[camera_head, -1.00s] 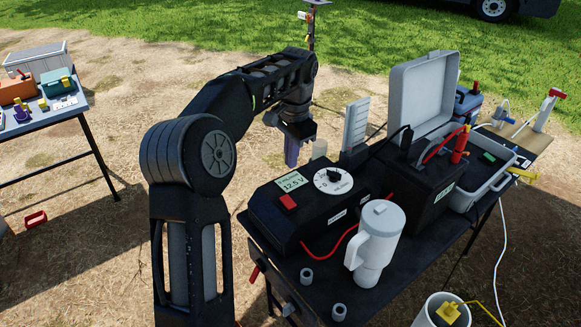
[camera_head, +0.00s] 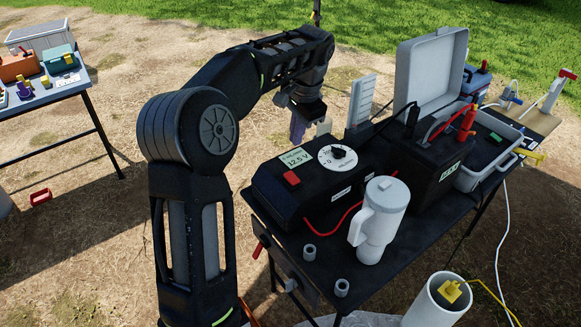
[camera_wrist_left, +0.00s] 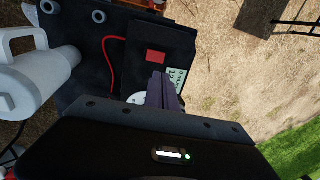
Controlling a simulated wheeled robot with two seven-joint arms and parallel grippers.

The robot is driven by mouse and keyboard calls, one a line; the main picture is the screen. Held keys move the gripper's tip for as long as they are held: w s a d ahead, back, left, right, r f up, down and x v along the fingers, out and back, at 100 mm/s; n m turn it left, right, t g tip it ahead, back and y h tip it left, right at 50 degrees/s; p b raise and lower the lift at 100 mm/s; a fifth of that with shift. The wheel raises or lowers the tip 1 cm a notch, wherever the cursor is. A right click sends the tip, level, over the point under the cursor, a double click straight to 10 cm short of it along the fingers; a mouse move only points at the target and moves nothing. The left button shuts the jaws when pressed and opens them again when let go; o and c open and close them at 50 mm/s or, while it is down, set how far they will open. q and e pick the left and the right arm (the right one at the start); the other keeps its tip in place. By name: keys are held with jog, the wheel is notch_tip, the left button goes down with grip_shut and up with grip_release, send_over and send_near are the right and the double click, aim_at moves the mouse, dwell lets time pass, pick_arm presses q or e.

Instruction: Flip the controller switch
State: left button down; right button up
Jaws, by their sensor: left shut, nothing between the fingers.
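The controller (camera_head: 300,188) is a black box on the dark table, with a 12.5 V display (camera_head: 296,160), a red switch (camera_head: 292,178) and a white dial with a black knob (camera_head: 338,155). It also shows in the left wrist view (camera_wrist_left: 163,40), where its red switch (camera_wrist_left: 156,56) is in plain sight and the dial is partly hidden. My right gripper is not in view.
A white jug (camera_head: 380,220) stands in front of the controller. A black battery (camera_head: 430,165) with red and black leads sits to its right, near an open grey case (camera_head: 430,70). Small grey rings (camera_head: 310,252) lie at the front. A bucket (camera_head: 437,300) stands at lower right.

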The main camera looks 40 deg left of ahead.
aim_at(289, 175)
pick_arm(q)
jog(key=f, duration=0.4)
jog(key=a+f+p, duration=0.1)
jog(key=f, duration=0.4)
jog(key=a+f, duration=0.1)
jog(key=f, duration=0.3)
jog(key=shift+w+a+f+p, duration=0.15)
jog(key=shift+w+a+p, duration=0.1)
jog(key=shift+w+p, duration=0.1)
